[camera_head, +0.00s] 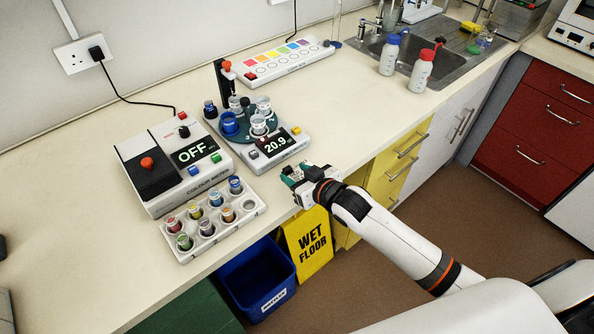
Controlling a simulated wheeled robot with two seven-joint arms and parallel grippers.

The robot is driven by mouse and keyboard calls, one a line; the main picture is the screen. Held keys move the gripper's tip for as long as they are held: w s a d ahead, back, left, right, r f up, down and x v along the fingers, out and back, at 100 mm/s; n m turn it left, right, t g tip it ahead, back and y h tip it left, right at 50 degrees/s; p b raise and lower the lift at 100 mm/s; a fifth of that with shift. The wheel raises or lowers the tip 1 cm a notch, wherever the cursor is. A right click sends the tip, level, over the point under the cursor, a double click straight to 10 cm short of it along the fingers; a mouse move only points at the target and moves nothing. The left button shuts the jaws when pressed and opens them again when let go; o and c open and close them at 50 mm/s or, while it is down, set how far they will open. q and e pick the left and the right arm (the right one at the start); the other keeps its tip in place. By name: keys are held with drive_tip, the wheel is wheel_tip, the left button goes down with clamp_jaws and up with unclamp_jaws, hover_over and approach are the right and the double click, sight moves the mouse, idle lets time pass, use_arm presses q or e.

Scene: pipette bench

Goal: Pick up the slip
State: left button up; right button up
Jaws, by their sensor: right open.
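I cannot make out a slip anywhere in this view. My right gripper (292,177) is over the bench's front edge, just in front of the device reading 20.9 (273,143). Its jaws are open, and I see nothing held between them. The gripper hides a small patch of the worktop and edge behind it. My left gripper is not in view.
Left of the gripper are a colour meter reading OFF (168,178) and a white rack (247,209) of several coloured vials. A yellow wet floor sign (308,245) and blue bin (262,293) stand below the edge.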

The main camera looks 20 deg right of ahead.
sight(288, 169)
drive_tip(key=x, duration=0.4)
drive_tip(key=shift+d+f+p, duration=0.1)
drive_tip(key=shift+d+p, duration=0.05)
drive_tip(key=shift+p, duration=0.15)
clamp_jaws()
